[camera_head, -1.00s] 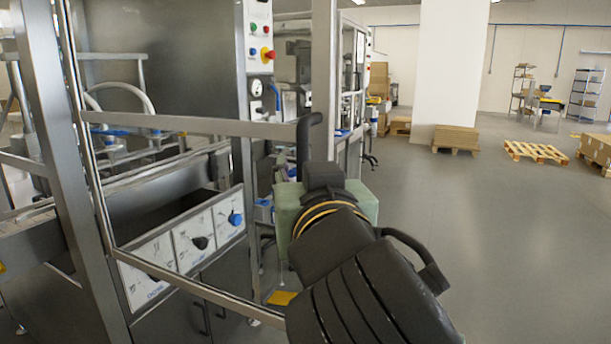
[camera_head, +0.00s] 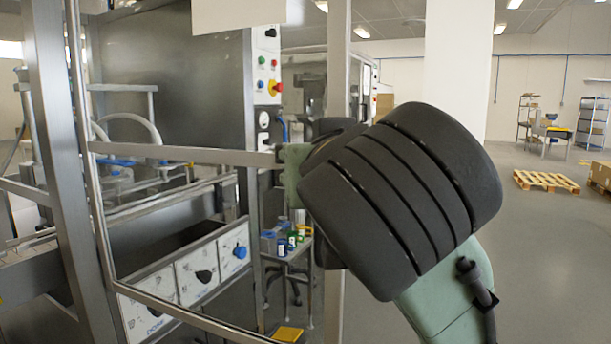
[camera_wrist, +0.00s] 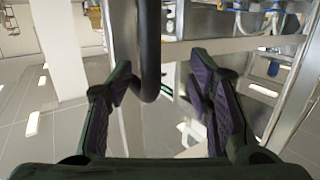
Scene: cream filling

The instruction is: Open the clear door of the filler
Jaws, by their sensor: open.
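The clear door (camera_head: 190,154) of the filler has a thin metal frame. In the head view it stands out at an angle from the filler's front (camera_head: 195,278), its lower rail coming toward me. Its right end is hidden behind my arm. In the wrist view a dark upright handle (camera_wrist: 150,45) hangs down between the fingers of my gripper (camera_wrist: 160,82). The fingers are open, with the handle nearer the left one; I cannot tell whether they touch. My gripper is hidden in the head view.
A small table with several bottles (camera_head: 292,240) is beyond the door. A yellow object (camera_head: 287,334) lies low down. Open floor (camera_head: 545,270) lies to the right, with a wooden pallet (camera_head: 546,180) farther back.

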